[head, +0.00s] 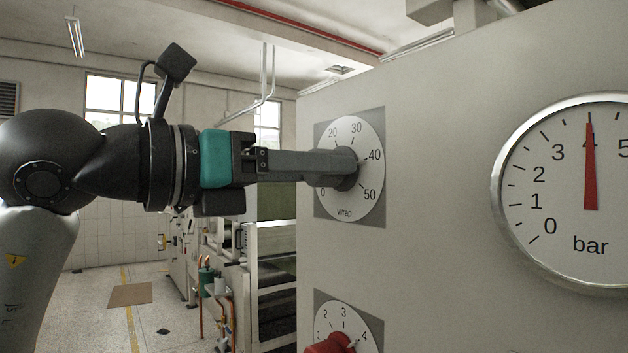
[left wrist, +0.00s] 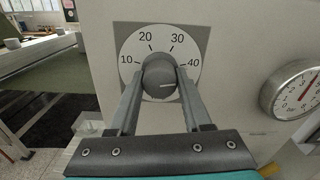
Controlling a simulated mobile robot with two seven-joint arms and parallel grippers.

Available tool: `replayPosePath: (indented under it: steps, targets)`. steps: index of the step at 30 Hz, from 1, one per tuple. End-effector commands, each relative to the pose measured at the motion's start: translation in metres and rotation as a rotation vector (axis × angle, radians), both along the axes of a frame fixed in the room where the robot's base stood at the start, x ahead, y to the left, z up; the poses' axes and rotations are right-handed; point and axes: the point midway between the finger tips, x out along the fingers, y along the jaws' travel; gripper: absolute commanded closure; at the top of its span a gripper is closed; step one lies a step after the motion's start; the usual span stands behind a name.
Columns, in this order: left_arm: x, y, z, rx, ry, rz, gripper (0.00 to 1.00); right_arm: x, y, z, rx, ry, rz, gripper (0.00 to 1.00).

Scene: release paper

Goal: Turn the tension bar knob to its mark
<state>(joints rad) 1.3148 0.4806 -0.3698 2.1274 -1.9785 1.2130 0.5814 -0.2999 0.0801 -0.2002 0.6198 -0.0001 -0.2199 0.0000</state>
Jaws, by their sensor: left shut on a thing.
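A grey dial plate labelled "wrap" (head: 336,205) is on the cabinet front, numbered up to 50. At its centre is a round dark grey knob (head: 350,170). My left gripper (head: 336,168) is shut on this knob, with one finger on each side in the left wrist view (left wrist: 159,85). The knob's white line (left wrist: 171,85) points right, near 40. A red knob (head: 328,344) on a lower dial (head: 352,321), numbered 1 to 4, is partly cut off by the frame. No "tension" label is legible. My right gripper is not in view.
A round pressure gauge (head: 560,200) marked "bar" is on the cabinet (head: 440,180) to the right; its red needle points at about 4. Machinery (head: 275,270) stands behind, left of the cabinet. The floor (head: 95,325) at lower left looks mostly open.

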Motion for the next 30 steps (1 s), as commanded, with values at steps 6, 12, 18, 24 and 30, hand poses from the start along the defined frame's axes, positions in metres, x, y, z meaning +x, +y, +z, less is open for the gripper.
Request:
replayPosePath:
  steps: [6,12,18,24,30]
  targets:
    - [0.0,0.0,-0.002,-0.12,0.167,0.0,1.0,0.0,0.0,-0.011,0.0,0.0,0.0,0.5]
    - [0.0,0.0,-0.001,-0.232,0.321,0.0,1.0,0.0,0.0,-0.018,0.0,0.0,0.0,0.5]
    - [-0.001,-0.001,-0.001,-0.344,0.474,-0.001,1.0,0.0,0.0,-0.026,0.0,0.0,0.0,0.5]
    - [-0.001,-0.001,-0.001,-0.455,0.629,-0.002,1.0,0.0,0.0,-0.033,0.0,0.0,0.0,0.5]
    - [-0.001,-0.001,-0.001,-0.566,0.782,-0.001,1.0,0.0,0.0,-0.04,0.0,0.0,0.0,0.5]
